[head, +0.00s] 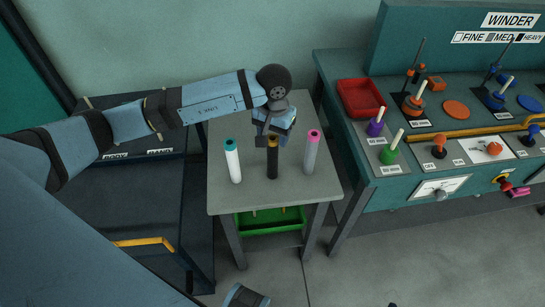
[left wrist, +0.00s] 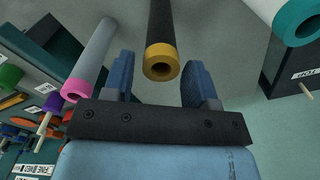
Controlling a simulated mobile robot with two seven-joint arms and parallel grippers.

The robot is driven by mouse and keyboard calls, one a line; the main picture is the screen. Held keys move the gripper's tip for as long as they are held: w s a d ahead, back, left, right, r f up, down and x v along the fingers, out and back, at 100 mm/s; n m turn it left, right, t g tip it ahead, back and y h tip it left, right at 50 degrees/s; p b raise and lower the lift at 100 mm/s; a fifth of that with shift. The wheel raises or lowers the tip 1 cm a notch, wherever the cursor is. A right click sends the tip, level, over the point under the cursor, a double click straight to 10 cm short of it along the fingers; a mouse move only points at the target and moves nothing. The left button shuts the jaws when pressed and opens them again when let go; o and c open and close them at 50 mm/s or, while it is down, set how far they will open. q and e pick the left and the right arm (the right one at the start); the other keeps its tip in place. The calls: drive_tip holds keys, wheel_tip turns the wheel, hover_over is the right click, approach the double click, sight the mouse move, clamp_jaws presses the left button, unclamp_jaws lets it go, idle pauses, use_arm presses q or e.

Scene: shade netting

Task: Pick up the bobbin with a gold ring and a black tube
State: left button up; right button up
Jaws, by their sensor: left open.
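The bobbin with a gold ring and a black tube (head: 272,160) stands upright on a small grey table (head: 250,195), between two other bobbins. In the left wrist view its gold end and black tube (left wrist: 161,62) show between the fingers. My left gripper (head: 271,138) is open at the bobbin's top, with one finger on each side; I cannot tell if either touches it. The fingers also show in the left wrist view (left wrist: 159,82). My right gripper is not in view.
A white bobbin with a teal ring (head: 233,162) stands left of it, and a grey bobbin with a pink ring (head: 310,155) stands right. A green tray (head: 270,222) is under the table. The winder bench (head: 400,190) stands at right with a red bin (head: 361,97).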

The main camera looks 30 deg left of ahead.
use_arm(q)
drive_tip(key=f, duration=0.4)
drive_tip(key=shift+d, duration=0.2)
drive_tip(key=c, duration=0.9)
clamp_jaws()
drive_tip(key=shift+r, duration=0.1)
